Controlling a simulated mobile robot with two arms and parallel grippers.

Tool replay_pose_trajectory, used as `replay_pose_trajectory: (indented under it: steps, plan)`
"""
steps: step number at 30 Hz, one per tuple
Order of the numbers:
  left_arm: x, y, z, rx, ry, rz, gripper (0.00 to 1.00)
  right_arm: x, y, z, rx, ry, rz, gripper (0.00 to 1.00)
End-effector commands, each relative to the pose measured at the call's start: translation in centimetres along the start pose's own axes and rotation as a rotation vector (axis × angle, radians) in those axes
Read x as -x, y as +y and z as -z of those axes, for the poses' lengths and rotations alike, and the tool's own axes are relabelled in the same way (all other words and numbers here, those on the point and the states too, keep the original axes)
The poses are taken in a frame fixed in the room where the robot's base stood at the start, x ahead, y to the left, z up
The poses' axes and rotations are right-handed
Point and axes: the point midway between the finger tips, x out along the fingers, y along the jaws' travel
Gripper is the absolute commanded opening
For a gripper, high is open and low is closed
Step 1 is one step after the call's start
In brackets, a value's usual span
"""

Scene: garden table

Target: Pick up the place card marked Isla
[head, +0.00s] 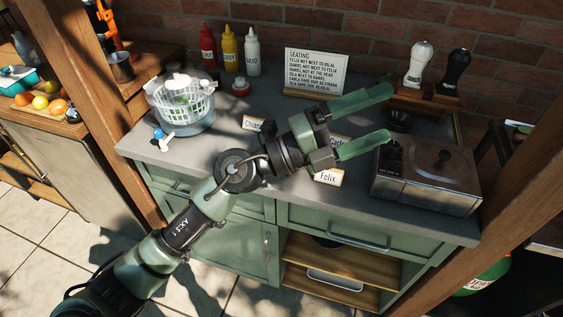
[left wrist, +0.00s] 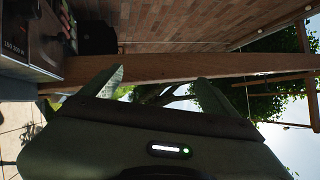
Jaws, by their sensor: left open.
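My left gripper (head: 388,114) is open and empty above the right part of the grey counter, its green fingers pointing right. In the left wrist view its fingers (left wrist: 160,82) are spread apart with nothing between them. A place card reading Felix (head: 328,177) stands near the counter's front edge, below the gripper. A card starting with "Cha" (head: 253,123) stands left of the gripper. Another card (head: 338,141) shows partly behind the gripper, its name mostly covered. I cannot read the name Isla on any visible card; my arm hides part of the counter. My right gripper is not in view.
A seating sign (head: 317,72) stands at the back of the grey counter (head: 205,160). A salad spinner (head: 182,103) and sauce bottles (head: 229,49) are at left. A metal appliance (head: 428,175) and two mills (head: 418,64) are at right.

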Motion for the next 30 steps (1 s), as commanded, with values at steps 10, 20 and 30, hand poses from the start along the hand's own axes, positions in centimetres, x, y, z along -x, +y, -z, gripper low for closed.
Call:
replay_pose_trajectory:
  steps: [10, 20, 30]
  plan:
    - [8.9, 15.2, -6.1, -0.554, 0.468, -1.180, 0.89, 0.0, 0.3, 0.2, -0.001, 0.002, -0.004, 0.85]
    - [16.8, 13.8, -14.3, -0.644, 0.373, -1.658, 0.89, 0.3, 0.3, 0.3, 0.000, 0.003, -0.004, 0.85]
    - [17.4, 17.7, -14.4, -0.641, 0.377, -1.658, 0.89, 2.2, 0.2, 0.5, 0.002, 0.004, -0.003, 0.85]
